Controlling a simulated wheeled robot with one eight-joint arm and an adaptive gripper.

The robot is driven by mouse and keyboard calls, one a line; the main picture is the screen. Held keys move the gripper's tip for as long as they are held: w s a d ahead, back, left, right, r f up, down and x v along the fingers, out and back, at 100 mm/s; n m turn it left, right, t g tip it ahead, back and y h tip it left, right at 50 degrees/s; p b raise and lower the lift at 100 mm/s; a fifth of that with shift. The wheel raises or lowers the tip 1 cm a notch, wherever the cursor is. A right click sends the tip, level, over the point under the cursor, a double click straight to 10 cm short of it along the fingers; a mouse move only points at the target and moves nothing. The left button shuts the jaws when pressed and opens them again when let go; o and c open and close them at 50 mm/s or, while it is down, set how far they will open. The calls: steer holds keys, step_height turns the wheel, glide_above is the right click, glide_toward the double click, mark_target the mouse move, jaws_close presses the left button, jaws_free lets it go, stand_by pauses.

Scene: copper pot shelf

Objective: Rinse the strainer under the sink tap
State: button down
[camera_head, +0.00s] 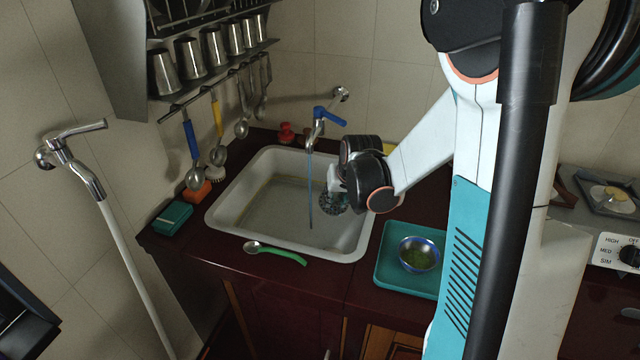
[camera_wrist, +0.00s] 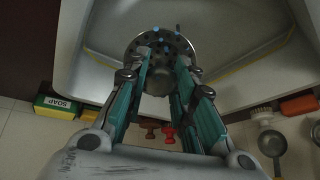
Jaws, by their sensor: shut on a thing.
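My gripper (camera_head: 338,188) is over the right side of the white sink basin (camera_head: 222,207). It is shut on the strainer (camera_head: 331,205), a dark round piece with holes, held above the basin floor. The wrist view shows the strainer (camera_wrist: 158,43) between the fingertips (camera_wrist: 166,76), with small blue spots on it. The sink tap (camera_head: 315,128) has a blue lever. A thin blue stream (camera_head: 310,190) falls from it into the basin, just left of the strainer in the head view. I cannot tell whether the stream touches the strainer.
A teal tray (camera_head: 388,268) with a bowl of green contents (camera_head: 419,254) stands right of the sink. A spoon with a green handle (camera_head: 276,253) lies at the front edge. Utensils (camera_head: 195,160) hang at the back left. A soap box (camera_wrist: 62,104) shows in the wrist view.

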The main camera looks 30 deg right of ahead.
steer(key=s+r, duration=0.1)
steer(key=s+r+p, duration=0.2)
steer(key=s, duration=0.1)
steer(key=shift+a, duration=0.3)
stand_by(0.5)
